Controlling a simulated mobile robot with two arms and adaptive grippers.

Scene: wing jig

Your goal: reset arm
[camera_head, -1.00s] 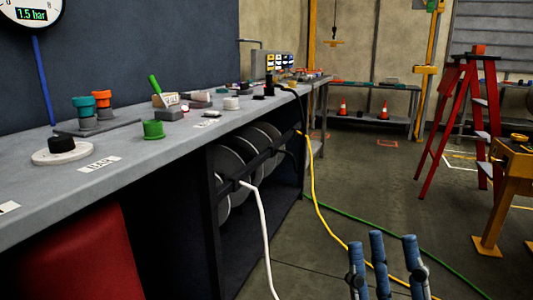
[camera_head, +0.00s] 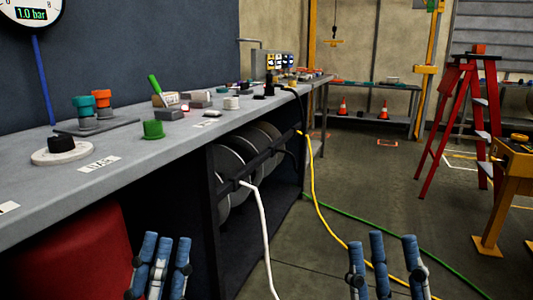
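My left gripper (camera_head: 160,262) has come into the bottom of the head view, in front of the red panel under the bench. Its blue fingers point up and stand apart, with nothing between them. My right gripper (camera_head: 385,262) is at the bottom right, over the floor. Its blue fingers also point up and apart, and it holds nothing. Both grippers are clear of the bench top. The arms behind them are below the picture.
The grey workbench (camera_head: 40,225) runs along the left with small parts on it. Hose reels (camera_head: 232,170) sit under it. A white hose (camera_head: 262,225) and a yellow hose (camera_head: 313,190) hang to the floor. A red stepladder (camera_head: 440,130) and yellow stand (camera_head: 505,190) are at right.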

